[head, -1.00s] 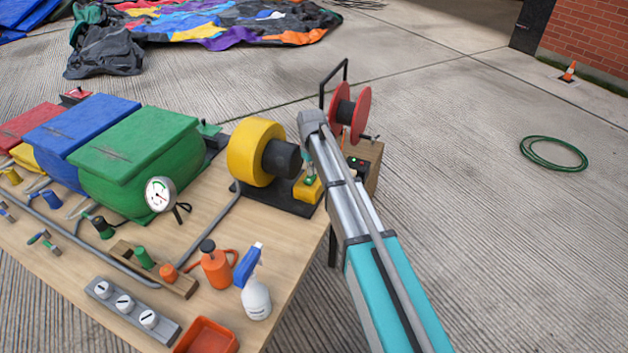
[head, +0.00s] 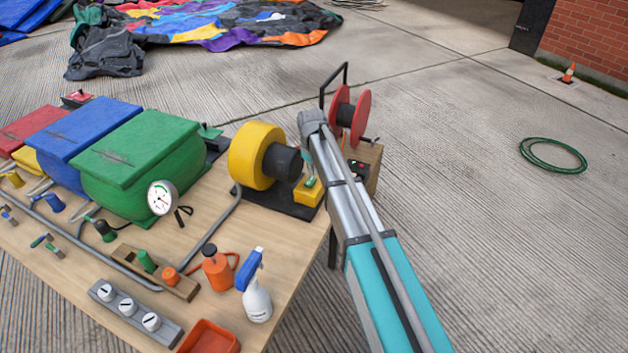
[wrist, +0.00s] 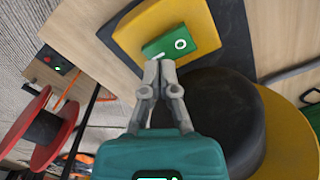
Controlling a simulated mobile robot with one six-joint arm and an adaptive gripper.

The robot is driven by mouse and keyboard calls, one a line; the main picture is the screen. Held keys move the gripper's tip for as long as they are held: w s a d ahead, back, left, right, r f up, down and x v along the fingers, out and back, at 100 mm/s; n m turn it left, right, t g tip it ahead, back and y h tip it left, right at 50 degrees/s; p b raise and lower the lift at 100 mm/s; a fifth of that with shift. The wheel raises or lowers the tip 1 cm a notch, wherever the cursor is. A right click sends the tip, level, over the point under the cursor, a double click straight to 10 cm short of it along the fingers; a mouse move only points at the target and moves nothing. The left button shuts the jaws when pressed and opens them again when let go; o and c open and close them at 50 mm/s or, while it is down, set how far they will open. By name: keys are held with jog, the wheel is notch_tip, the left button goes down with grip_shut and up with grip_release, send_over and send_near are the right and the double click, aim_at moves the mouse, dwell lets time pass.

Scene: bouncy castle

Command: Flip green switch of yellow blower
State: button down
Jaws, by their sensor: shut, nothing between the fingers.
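The yellow blower (head: 252,153) stands on a dark base at the table's right end, with a black cylindrical part on its right side. Its yellow switch box (head: 308,194) sits beside that part on the base. In the wrist view the green switch (wrist: 168,44) lies on top of the yellow box (wrist: 190,17), with a white ring mark at one end and a short line mark near the other. My gripper (wrist: 158,64) is shut and empty, its fingertips at the edge of the green switch near the line-marked end. I cannot tell whether they touch it. The arm partly covers the box in the head view.
A red reel (head: 348,114) stands behind my arm, near a small control with red and green buttons (wrist: 59,66). A green bin (head: 135,160), gauge (head: 161,198) and spray bottle (head: 257,297) are left on the table.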

aim_at(312, 179)
jog(key=shift+r+p, duration=2.3)
jog(key=shift+r, duration=0.2)
jog(key=s+d+r+m+p, duration=0.4)
jog(key=s+d+r+p, duration=0.1)
jog(key=s+d, duration=0.7)
jog(key=s+d+r+m+p, duration=0.4)
jog(key=s+d+r+p, duration=0.2)
jog(key=s+d, duration=0.6)
jog(key=shift+s+d, duration=0.15)
jog(key=shift+s, duration=0.65)
jog(key=shift+w, duration=0.1)
